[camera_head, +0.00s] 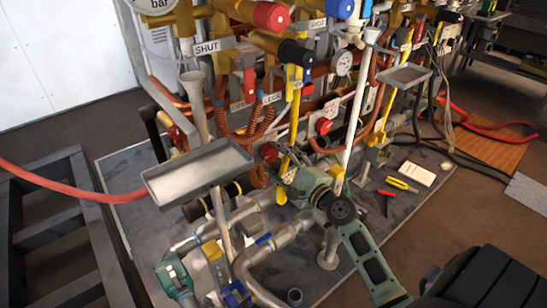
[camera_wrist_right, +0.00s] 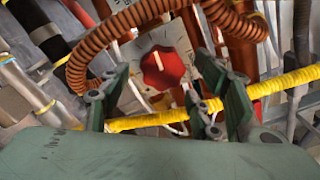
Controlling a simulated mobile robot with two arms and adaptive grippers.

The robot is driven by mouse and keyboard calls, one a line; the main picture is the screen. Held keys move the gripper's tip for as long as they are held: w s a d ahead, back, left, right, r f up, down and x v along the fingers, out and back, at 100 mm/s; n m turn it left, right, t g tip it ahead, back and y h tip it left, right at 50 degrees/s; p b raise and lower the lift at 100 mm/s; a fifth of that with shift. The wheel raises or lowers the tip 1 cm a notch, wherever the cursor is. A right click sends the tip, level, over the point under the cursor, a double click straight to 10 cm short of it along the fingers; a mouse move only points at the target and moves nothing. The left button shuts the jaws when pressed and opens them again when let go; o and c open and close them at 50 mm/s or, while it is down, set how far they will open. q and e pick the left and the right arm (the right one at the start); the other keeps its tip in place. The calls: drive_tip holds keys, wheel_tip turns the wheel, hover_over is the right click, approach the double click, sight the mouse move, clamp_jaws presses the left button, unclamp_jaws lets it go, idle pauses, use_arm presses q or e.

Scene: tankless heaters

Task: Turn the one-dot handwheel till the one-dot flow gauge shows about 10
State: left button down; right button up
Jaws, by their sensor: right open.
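My right gripper (camera_head: 284,186) reaches in from the lower right among the pipes. In the right wrist view its fingers (camera_wrist_right: 163,92) are spread, with nothing held between them. A red knob with a white pointer line (camera_wrist_right: 162,70) shows beyond and between the fingertips, apart from the palm; I cannot tell whether a finger touches it. A red knob (camera_head: 268,152) also shows near the gripper in the head view. No dot marks are readable, so I cannot tell which wheel or gauge is the one-dot one. A small round gauge (camera_head: 343,63) is too small to read. My left gripper is not in view.
A yellow-wrapped pipe (camera_wrist_right: 150,121) crosses between the fingers and palm. Corrugated copper hose (camera_wrist_right: 130,18) arches above the knob. A grey tray (camera_head: 199,168) stands left of the gripper. Pliers (camera_head: 388,196) and a screwdriver (camera_head: 402,185) lie at the right.

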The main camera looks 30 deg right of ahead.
drive_tip(key=shift+w, duration=1)
drive_tip(key=shift+a+f, duration=0.1)
drive_tip(key=c, duration=1.1)
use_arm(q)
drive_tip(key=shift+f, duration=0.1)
use_arm(e)
drive_tip(key=shift+f, duration=0.1)
